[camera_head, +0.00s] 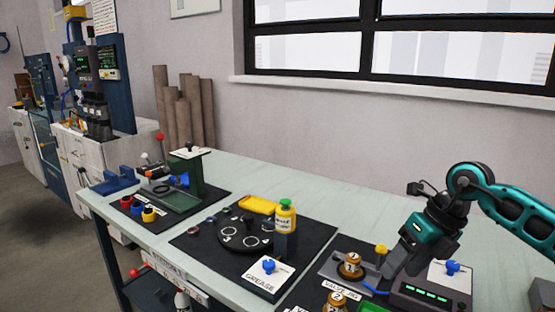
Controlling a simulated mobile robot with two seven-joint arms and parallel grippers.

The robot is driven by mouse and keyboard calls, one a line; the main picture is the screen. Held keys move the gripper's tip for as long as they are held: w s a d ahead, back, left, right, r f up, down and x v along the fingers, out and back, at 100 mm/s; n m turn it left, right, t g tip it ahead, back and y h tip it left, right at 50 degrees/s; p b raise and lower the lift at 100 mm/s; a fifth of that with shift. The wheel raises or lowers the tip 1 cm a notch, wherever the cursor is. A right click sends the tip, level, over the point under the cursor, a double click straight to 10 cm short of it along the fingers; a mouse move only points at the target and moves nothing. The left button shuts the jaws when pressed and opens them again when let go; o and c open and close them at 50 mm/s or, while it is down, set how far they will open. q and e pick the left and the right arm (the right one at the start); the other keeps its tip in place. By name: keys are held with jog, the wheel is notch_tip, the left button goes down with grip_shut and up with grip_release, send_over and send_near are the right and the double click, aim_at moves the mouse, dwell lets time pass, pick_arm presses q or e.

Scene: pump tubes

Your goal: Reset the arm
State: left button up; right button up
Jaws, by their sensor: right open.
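My right arm comes in from the right edge, and its dark and teal gripper (400,262) points down and left over the right part of the workbench. The gripper is open, and nothing shows between its fingers. It is just right of a brass piece (351,265) on the valve station and close to a yellow-topped lever (381,250). I cannot tell whether it touches either. Part of the station behind the gripper is hidden. My left gripper is out of view.
A grease box (268,278) with a blue knob, a yellow-green bottle (286,214) and a black round dial plate (245,233) stand mid-bench. A green press (188,172) stands farther left. A box with green lights (428,297) is under the arm. The rear bench strip (330,203) is clear.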

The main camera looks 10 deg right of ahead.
jog(key=s+a+r+t+y, duration=0.15)
jog(key=a+y, duration=0.65)
jog(key=a, duration=0.8)
jog(key=a+r+m+t+y, duration=0.5)
jog(key=r+m+t, duration=0.3)
jog(key=t, duration=0.1)
jog(key=s+d+f+m+t+h, duration=0.1)
jog(key=d+f+m+t+h, duration=0.1)
jog(key=d+f+m+h, duration=0.65)
jog(key=s+d+f+m+t+h, duration=0.15)
jog(key=d+f+m+h, duration=0.25)
jog(key=m+h, duration=0.85)
jog(key=s+f+m+g+y, duration=0.2)
jog(key=s+f+m+g, duration=0.35)
jog(key=s, duration=0.55)
jog(key=s+f+m+g+y, duration=0.2)
jog(key=s+f+g, duration=0.4)
jog(key=s+f, duration=0.3)
pick_arm(q)
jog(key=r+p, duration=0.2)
jog(key=p, duration=0.1)
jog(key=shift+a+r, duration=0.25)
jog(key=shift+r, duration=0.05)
pick_arm(e)
jog(key=w+a+f+t+y, duration=0.1)
jog(key=w+a+f+t, duration=0.1)
jog(key=w+f+t, duration=0.3)
jog(key=shift+w+t+y, duration=0.4)
jog(key=shift+w+t, duration=0.35)
jog(key=shift+t, duration=0.2)
